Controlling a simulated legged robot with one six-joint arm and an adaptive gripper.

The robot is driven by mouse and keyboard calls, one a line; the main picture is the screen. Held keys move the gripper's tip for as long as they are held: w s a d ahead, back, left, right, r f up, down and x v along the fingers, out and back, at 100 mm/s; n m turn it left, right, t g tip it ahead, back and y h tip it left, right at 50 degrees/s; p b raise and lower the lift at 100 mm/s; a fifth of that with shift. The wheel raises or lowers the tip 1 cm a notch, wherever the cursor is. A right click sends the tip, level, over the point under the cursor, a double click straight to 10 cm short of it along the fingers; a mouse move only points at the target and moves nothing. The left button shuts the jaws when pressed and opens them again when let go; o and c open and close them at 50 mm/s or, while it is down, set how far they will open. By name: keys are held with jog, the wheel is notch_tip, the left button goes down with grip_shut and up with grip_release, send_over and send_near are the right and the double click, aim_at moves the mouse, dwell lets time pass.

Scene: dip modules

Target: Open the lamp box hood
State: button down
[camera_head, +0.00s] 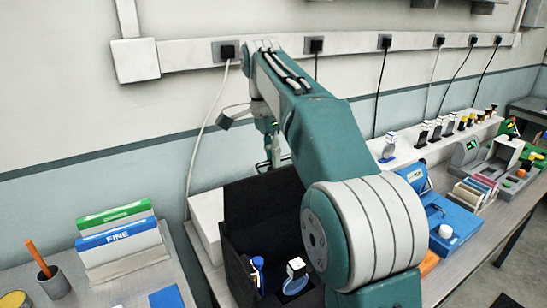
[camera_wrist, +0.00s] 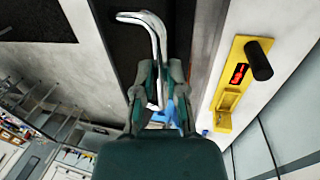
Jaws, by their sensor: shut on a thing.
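The lamp box (camera_head: 238,270) is a black box at the front middle of the bench in the head view. Its inside shows from the front, with a blue bottle (camera_head: 258,272) and a white-and-blue item (camera_head: 295,275) in it. A dark panel, seemingly the hood (camera_head: 255,208), stands above and behind them; its exact angle is unclear. My gripper (camera_head: 272,155) is at the panel's top edge. In the wrist view, my gripper (camera_wrist: 160,92) is shut on a bent silver handle (camera_wrist: 155,35) beside a dark surface. My arm hides the box's right side.
A yellow device (camera_wrist: 232,88) with a red display and black knob sits right of the fingers in the wrist view. In the head view, a file rack (camera_head: 118,235) stands left, a blue case (camera_head: 450,218) right. Cables hang from wall sockets (camera_head: 228,50) behind my arm.

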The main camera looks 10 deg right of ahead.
jog(key=shift+f, duration=0.2)
jog(key=c, duration=0.7)
grip_release()
jog(key=shift+w, duration=0.1)
jog(key=shift+r, duration=0.1)
